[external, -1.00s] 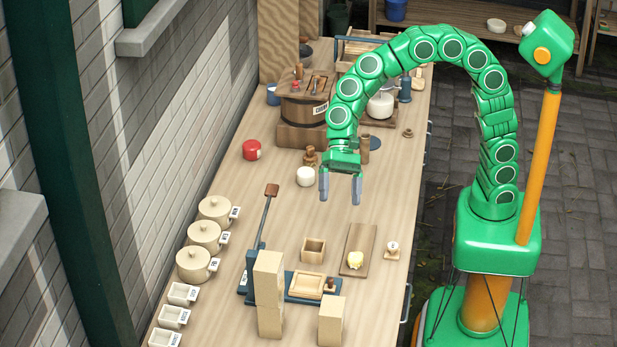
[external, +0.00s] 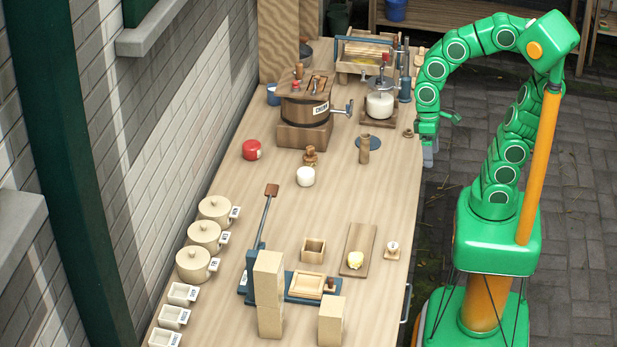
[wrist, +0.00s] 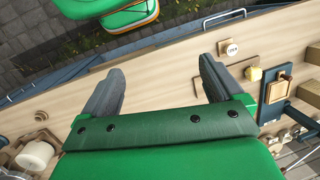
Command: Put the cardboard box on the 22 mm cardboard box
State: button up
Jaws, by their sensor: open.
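Plain tan blocks that look like the cardboard boxes stand at the front of the bench in the external view. One box (external: 331,321) stands alone on the right. To its left, an upper box (external: 268,279) rests on a lower box (external: 270,321). I cannot tell by sight which one is the 22 mm box. My gripper (external: 428,158) is at the bench's right edge, well behind the boxes and apart from them. In the wrist view my gripper (wrist: 161,64) has its fingers wide apart with nothing between them.
A blue press (external: 300,287) with a long lever stands just behind the boxes. A board (external: 359,251) with butter (external: 355,260) and an open wooden box (external: 313,250) are near it. Lidded pots (external: 204,235) line the wall. A churn (external: 304,108) stands farther back. Mid-bench is mostly clear.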

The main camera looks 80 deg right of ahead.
jog(key=s+d+n+h, duration=0.1)
jog(key=s+d+h, duration=0.1)
jog(key=s+d, duration=0.3)
jog(key=shift+s+d+f, duration=0.3)
jog(key=shift+s+d, duration=0.1)
jog(key=shift+d, duration=0.55)
